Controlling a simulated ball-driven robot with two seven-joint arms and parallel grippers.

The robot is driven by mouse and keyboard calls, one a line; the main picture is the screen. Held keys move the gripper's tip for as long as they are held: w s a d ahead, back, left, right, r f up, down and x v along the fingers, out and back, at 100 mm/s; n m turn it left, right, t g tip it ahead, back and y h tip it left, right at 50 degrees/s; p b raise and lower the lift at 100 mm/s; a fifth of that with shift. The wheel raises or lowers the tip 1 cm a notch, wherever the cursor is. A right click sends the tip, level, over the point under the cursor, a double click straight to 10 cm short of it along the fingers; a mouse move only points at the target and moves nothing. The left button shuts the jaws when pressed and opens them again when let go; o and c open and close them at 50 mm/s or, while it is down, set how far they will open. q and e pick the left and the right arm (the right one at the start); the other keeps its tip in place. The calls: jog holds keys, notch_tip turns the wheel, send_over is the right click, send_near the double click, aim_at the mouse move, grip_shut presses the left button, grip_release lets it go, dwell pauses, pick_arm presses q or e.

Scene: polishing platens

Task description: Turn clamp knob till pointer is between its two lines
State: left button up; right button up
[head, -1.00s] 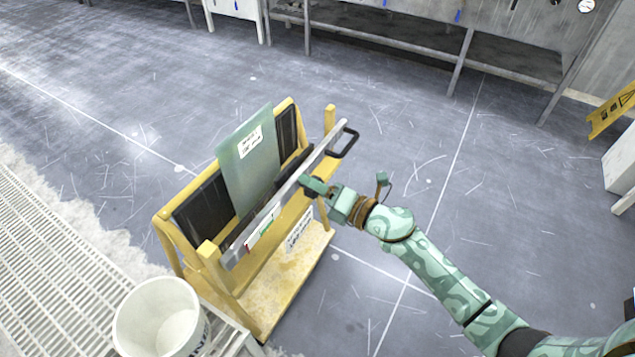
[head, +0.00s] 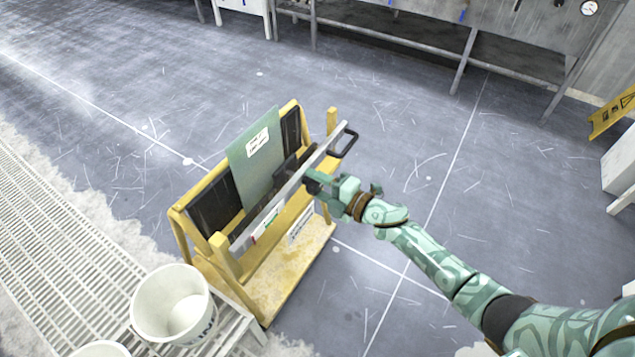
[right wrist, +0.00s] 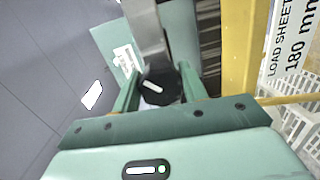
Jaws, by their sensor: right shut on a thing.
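The clamp knob (right wrist: 160,87) is black with a white mark and sits between my fingers in the right wrist view. My right gripper (right wrist: 158,92) is shut on it, one finger on each side. In the head view my right gripper (head: 312,181) meets the grey clamp bar (head: 290,188) along the front of the yellow cart (head: 222,258), and hides most of the knob. A small white label with green and red (head: 266,229) is on the bar's lower part. The pointer and its two lines cannot be made out. My left gripper is not in view.
A green sheet (head: 255,165) with a white label stands in the cart against dark pads. A black handle (head: 347,143) sticks out at the bar's far end. A white bucket (head: 172,305) stands left of the cart on a grating (head: 70,285). Floor to the right is clear.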

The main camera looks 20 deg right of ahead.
jog(key=shift+d+f, duration=0.1)
jog(key=shift+f, duration=0.05)
jog(key=o, duration=1)
jog(key=shift+c, duration=0.2)
pick_arm(q)
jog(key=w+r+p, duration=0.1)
jog(key=p, duration=0.1)
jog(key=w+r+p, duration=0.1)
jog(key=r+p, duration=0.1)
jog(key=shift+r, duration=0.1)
pick_arm(e)
jog(key=v, duration=1.6)
jog(key=shift+s, duration=0.25)
